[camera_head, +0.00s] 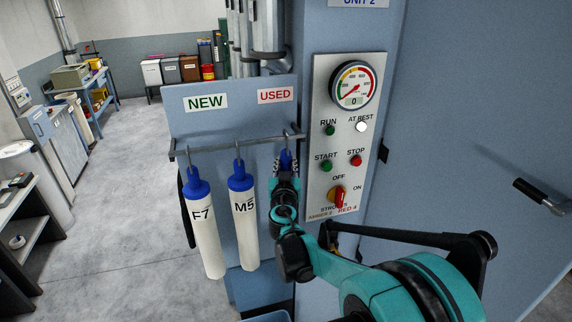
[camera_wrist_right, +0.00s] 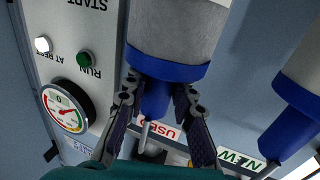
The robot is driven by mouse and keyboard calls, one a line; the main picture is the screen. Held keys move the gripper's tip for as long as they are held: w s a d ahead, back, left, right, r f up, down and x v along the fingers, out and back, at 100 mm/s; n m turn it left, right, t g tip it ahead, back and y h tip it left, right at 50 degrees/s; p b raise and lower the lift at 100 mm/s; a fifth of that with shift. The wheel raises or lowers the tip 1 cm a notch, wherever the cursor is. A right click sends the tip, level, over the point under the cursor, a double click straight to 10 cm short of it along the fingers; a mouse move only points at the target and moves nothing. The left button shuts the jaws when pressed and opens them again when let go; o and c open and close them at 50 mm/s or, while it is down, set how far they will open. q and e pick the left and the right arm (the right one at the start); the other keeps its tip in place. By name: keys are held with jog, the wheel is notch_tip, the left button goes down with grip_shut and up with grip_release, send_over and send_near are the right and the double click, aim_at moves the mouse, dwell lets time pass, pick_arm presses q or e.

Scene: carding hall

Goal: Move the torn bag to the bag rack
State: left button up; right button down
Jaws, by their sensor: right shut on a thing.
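The bag rack is a grey rail (camera_head: 222,149) on a blue panel with a green NEW label and a red USED label. My right gripper (camera_head: 286,172) is at the rail's right end, below the USED label. It is shut on the blue neck of a bag (camera_head: 288,156). In the right wrist view the fingers (camera_wrist_right: 158,103) flank the blue neck, and the bag's grey body (camera_wrist_right: 175,30) shows beyond its blue collar. A hook shows at the neck; I cannot tell whether it bears the bag. No tear is visible. My left gripper is not in view.
Two white bags with blue tops, F7 (camera_head: 208,235) and M5 (camera_head: 243,220), hang on the rail to the left. A control panel (camera_head: 318,110) with gauge, buttons and a red switch stands close on the right. Open floor (camera_head: 120,200) lies to the left.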

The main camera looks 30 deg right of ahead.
jog(key=shift+f, duration=0.1)
jog(key=c, duration=1.2)
grip_release()
